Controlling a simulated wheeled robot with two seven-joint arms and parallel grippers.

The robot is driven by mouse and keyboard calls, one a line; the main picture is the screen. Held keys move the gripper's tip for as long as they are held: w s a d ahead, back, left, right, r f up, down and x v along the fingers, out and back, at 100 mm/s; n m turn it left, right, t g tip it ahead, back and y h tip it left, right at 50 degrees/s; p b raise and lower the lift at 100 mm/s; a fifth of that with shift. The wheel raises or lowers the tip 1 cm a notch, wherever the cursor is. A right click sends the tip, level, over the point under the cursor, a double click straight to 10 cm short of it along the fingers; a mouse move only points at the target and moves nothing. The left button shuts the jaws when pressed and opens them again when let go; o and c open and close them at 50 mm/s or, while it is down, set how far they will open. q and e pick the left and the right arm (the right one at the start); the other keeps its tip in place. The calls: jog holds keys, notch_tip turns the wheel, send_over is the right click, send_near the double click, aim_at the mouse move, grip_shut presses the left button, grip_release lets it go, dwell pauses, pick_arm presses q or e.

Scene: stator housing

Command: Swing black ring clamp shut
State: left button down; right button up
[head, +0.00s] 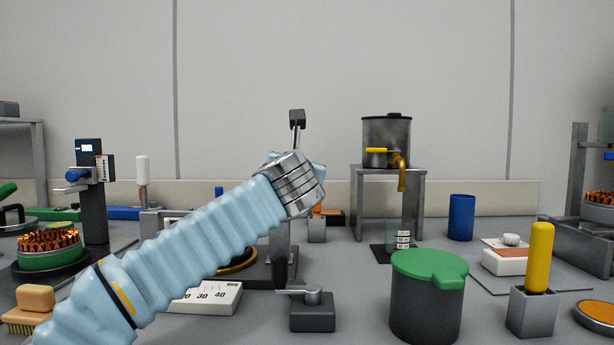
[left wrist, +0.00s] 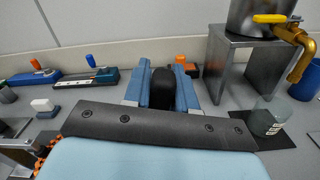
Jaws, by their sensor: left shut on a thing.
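My left arm comes in from the left in the head view, and its wrist hides most of the left gripper (head: 298,168). In the left wrist view, the two blue fingers of the left gripper (left wrist: 163,82) are closed on the sides of a black rounded piece (left wrist: 163,92). I cannot tell whether this piece belongs to the black ring clamp. The ring clamp cannot be made out clearly in the head view, where the arm covers the middle of the bench. My right gripper is in neither view.
A grey post with a black-tipped lever (head: 297,118) rises behind the arm. A green-lidded bin (head: 427,295), a yellow-handled tool (head: 540,258) and a blue cup (head: 461,218) stand at the right. A metal pot (head: 386,135) stands on a raised stand. A copper-wound stator (head: 48,241) sits far left.

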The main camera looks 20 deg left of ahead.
pick_arm(q)
jog(key=shift+s+a+n+b, duration=0.2)
jog(key=shift+a+n, duration=0.3)
jog(key=shift+n, duration=0.25)
jog(key=shift+s+a+n+b, duration=0.15)
jog(key=shift+a+n, duration=0.35)
jog(key=shift+n, duration=0.25)
jog(key=shift+w, duration=0.1)
jog(key=c, duration=1)
grip_release()
jog(key=shift+a+r, duration=0.1)
jog(key=b+v, duration=0.1)
jog(key=v, duration=1.3)
jog(key=shift+b, duration=0.4)
